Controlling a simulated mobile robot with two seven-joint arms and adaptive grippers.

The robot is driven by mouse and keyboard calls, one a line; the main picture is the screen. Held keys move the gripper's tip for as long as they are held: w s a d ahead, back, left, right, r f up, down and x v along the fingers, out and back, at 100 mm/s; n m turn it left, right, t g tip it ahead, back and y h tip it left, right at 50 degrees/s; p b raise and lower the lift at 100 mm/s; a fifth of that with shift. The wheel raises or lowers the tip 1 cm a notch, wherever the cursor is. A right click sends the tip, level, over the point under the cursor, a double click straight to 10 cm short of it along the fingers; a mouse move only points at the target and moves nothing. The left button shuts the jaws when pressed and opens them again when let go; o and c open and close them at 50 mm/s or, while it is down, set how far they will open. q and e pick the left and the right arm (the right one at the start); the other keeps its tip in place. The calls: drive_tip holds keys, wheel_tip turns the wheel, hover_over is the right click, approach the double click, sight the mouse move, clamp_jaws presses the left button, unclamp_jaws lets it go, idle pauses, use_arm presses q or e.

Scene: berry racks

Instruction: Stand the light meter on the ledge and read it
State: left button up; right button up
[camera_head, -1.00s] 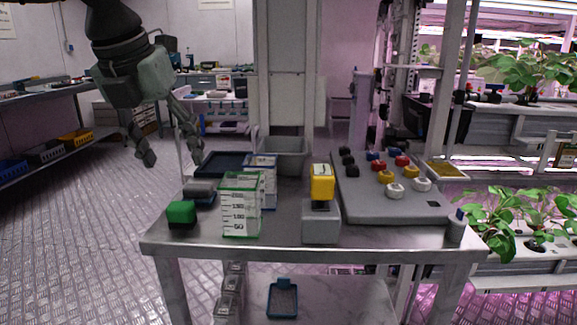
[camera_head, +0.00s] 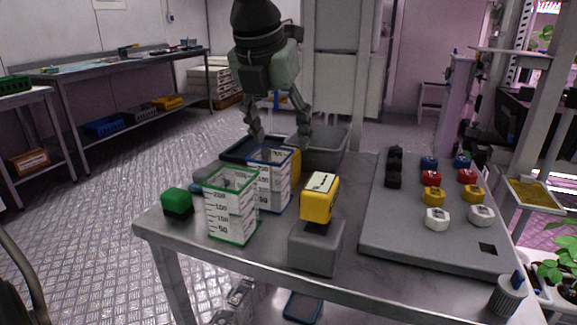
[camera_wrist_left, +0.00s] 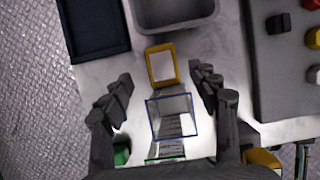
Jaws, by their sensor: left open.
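A yellow block-shaped device with a pale labelled face (camera_head: 320,196), which looks like the light meter, stands upright on a grey block (camera_head: 316,247) near the table's front. My left gripper (camera_head: 279,138) is open and empty, pointing down above the back of the table, behind and left of the yellow device. The device is only partly visible at that view's bottom right. I cannot tell which surface is the ledge. My right gripper is out of view.
A green-rimmed clear container (camera_head: 230,215) and a green block (camera_head: 177,203) stand at front left. A grey bin (camera_head: 335,150) and dark tray (camera_head: 240,149) sit behind. A grey board (camera_head: 410,235) with coloured knobs fills the right. A shelf with a yellow pad (camera_head: 537,195) lies beyond.

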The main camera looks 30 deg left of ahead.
use_arm(q)
drive_tip(key=x, duration=0.4)
drive_tip(key=shift+w+d+f+p, duration=0.1)
drive_tip(key=shift+d+f+p, duration=0.05)
drive_tip(key=shift+f+p, duration=0.15)
drive_tip(key=shift+r, duration=0.1)
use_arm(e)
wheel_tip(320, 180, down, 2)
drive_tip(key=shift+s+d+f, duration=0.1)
use_arm(q)
drive_tip(key=shift+c, duration=0.3)
drive_tip(key=c, duration=1.2)
drive_tip(key=shift+c, duration=0.5)
drive_tip(key=shift+r, duration=0.15)
